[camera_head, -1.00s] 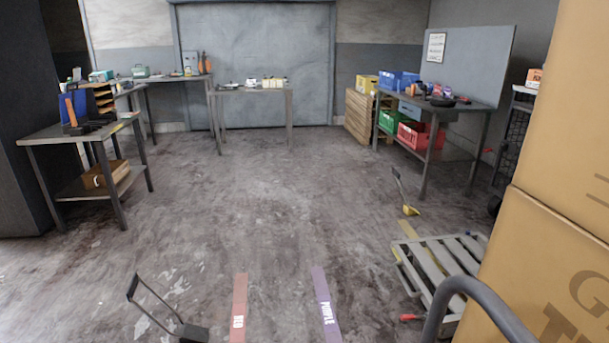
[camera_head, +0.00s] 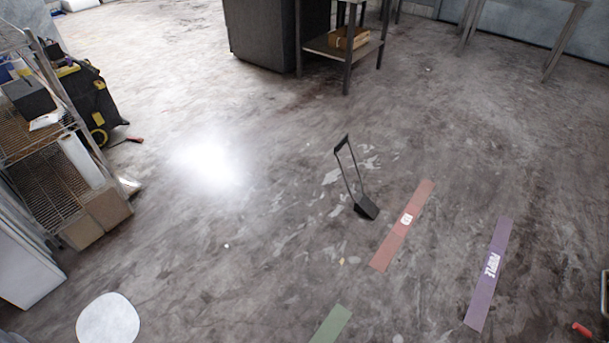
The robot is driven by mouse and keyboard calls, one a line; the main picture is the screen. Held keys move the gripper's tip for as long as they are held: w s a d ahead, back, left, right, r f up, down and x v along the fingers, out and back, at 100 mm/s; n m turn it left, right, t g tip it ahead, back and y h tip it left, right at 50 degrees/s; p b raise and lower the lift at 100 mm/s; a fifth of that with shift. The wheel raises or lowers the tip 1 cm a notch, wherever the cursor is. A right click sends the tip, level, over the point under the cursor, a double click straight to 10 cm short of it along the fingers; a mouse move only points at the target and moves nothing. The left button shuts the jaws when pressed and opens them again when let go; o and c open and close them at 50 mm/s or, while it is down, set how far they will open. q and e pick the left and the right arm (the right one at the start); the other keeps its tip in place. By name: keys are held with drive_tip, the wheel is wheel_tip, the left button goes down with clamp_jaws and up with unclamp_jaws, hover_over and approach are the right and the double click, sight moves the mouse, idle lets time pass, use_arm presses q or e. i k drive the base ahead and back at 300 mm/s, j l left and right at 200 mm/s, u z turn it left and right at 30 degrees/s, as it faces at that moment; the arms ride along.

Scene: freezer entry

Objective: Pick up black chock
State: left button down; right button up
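The black chock (camera_head: 367,208) sits on the concrete floor a little right of the middle of the view. It is a small dark block with a tall, thin black loop handle (camera_head: 350,170) that rises from it and leans to the upper left. It stands just left of the red floor strip, apart from it. Nothing touches the chock. Neither of my grippers is in view.
Red (camera_head: 403,226), purple (camera_head: 489,275) and green (camera_head: 331,326) strips mark the floor. A wire shelf rack (camera_head: 50,170) and a black-and-yellow case (camera_head: 88,100) stand at left. A table with a lower shelf (camera_head: 345,50) stands behind. Floor around the chock is clear.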

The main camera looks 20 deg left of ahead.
sight(363, 206)
drive_tip(key=u, duration=0.25)
drive_tip(key=k+j+z, duration=0.15)
drive_tip(key=k+z, duration=0.3)
drive_tip(key=k+j+z, duration=0.1)
drive_tip(key=k+z, duration=0.15)
drive_tip(key=z, duration=0.2)
drive_tip(key=k+l+z, duration=0.1)
drive_tip(key=k+z, duration=0.25)
drive_tip(key=z, duration=0.15)
drive_tip(key=k+l+z, duration=0.25)
drive_tip(key=z, duration=0.2)
drive_tip(key=k+l+z, duration=0.45)
drive_tip(key=j+u, duration=0.1)
drive_tip(key=u, duration=1.95)
drive_tip(key=i+j+u, duration=0.3)
drive_tip(key=i, duration=0.6)
drive_tip(key=i+l+u, duration=0.25)
drive_tip(key=i, duration=0.65)
drive_tip(key=i+z, duration=0.1)
drive_tip(key=i, duration=0.4)
drive_tip(key=i+j+z, duration=0.15)
drive_tip(key=i, duration=0.35)
drive_tip(key=i+j+z, duration=0.1)
drive_tip(key=i, duration=0.4)
drive_tip(key=i+j+z, duration=0.1)
drive_tip(key=i, duration=0.35)
